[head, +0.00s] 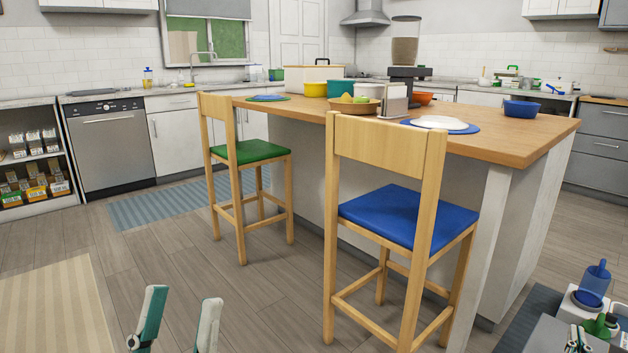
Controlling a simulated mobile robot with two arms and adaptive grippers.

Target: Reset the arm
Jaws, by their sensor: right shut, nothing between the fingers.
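My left gripper (180,312) is low in the head view, left of the middle. Its two teal and pale fingers stand apart with nothing between them, over the wooden floor. My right gripper (578,340) shows only as small fingertips at the bottom right edge. It is shut and holds nothing. Most of both arms is out of view.
A wooden-topped island (505,143) fills the middle right, with bowls and a food dispenser (404,50) on it. A green-seated chair (250,151) and a blue-seated chair (408,214) stand before it. A blue-bottled dispenser (594,283) is at the lower right.

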